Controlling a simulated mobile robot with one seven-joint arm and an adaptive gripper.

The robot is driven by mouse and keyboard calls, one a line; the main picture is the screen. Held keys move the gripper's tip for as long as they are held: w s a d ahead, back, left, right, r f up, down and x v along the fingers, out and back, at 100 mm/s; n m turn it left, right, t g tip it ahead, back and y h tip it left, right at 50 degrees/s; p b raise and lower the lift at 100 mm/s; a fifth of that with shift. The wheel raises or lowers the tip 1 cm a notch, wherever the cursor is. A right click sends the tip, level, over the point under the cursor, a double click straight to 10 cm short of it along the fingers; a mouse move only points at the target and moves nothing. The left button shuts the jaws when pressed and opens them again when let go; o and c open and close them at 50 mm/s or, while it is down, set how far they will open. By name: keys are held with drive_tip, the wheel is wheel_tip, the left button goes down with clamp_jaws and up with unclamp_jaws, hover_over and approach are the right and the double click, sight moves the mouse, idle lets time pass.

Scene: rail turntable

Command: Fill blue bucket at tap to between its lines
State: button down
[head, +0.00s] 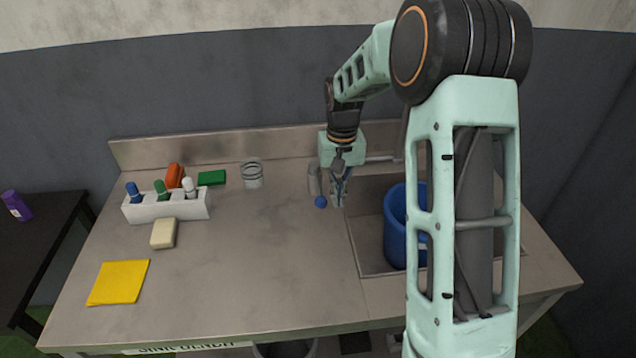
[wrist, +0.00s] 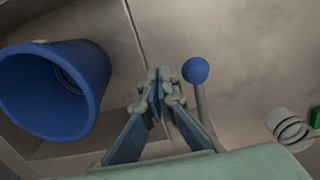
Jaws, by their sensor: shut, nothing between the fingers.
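The blue bucket (head: 396,232) stands upright in the sink, partly hidden behind my arm. In the wrist view the bucket (wrist: 45,95) is at the left with its mouth showing; its lines and any water cannot be made out. A lever with a blue ball knob (head: 320,202) stands left of the sink; the knob (wrist: 196,70) is also in the wrist view. My gripper (head: 340,200) is shut and empty, just right of the knob and by the sink's left edge. Its fingertips (wrist: 160,80) look apart from the knob. The tap's spout is mostly hidden behind my arm.
A white caddy (head: 165,207) with bottles, a green block (head: 212,177), a cream block (head: 163,233) and a yellow cloth (head: 118,282) lie at the left. A clear ringed container (head: 252,175) stands at the back. The bench middle is clear.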

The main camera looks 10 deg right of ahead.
sight(325, 198)
drive_tip(key=shift+a, duration=1.75)
drive_tip(key=r+p, duration=0.1)
drive_tip(key=r, duration=0.1)
drive_tip(key=r+p, duration=0.1)
drive_tip(key=d+r+p, duration=0.1)
drive_tip(key=r+p, duration=0.1)
drive_tip(key=shift+r, duration=0.35)
drive_tip(key=a, duration=0.9)
drive_tip(key=shift+a+f+b, duration=0.1)
drive_tip(key=shift+f+b, duration=1.6)
drive_tip(key=shift+f, duration=1.15)
idle(1.6)
